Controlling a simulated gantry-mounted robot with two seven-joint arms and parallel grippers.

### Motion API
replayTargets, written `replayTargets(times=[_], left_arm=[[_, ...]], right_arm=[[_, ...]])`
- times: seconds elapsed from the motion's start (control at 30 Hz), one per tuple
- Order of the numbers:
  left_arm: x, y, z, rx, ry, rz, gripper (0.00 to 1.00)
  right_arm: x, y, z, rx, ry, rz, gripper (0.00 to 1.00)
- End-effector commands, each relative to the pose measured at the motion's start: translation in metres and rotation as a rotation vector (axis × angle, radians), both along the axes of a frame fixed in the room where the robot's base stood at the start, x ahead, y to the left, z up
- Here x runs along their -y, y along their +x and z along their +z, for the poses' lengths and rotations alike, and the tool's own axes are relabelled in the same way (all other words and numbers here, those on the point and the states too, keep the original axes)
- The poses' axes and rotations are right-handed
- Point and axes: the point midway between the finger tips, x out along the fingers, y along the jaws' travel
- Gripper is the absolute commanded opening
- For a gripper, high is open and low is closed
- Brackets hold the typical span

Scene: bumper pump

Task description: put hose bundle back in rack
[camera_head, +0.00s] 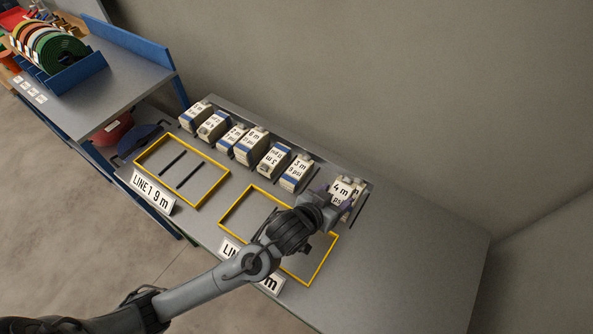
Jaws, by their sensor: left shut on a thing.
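My left gripper (335,203) reaches in from the bottom left to the right end of the back row on the bench. It is shut on the hose bundle with a white "4 m psi" label (343,190); the gripper hides much of its lower part. The rack (312,167) runs along the back of the bench. It holds a row of several white-and-blue labelled bundles, including one marked "3 m psi" (298,173) just left of the held one. I cannot tell whether the held bundle touches the rack. My right gripper is not in view.
Two yellow frames lie on the bench: the left one (153,151) holds two dark bars, the right one (318,270) is partly under my arm. A "LINE 1 9 m" sign (152,191) stands in front. The bench's right side (420,260) is clear. Coiled hoses (50,45) stand far left.

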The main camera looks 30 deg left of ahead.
Motion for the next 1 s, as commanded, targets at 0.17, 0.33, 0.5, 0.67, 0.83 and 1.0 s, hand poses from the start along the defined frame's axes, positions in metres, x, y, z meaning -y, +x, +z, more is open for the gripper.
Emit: replayTargets(times=[0.17,0.33,0.5,0.67,0.83,1.0], left_arm=[[-0.018,0.02,-0.018,0.003,-0.005,0.004,0.0],[-0.039,0.047,-0.039,0.003,-0.004,0.003,0.0],[-0.057,0.07,-0.056,0.003,-0.006,0.002,0.0],[-0.067,0.083,-0.066,0.004,-0.007,0.001,0.0],[-0.071,0.087,-0.069,0.004,-0.007,0.001,0.0],[-0.07,0.087,-0.083,0.002,-0.007,-0.001,0.0]], right_arm=[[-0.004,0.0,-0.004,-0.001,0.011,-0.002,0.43],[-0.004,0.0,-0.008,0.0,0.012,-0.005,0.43],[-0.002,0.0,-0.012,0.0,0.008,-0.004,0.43],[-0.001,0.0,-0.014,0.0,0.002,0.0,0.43],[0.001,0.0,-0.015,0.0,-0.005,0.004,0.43],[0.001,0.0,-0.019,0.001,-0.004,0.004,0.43]])
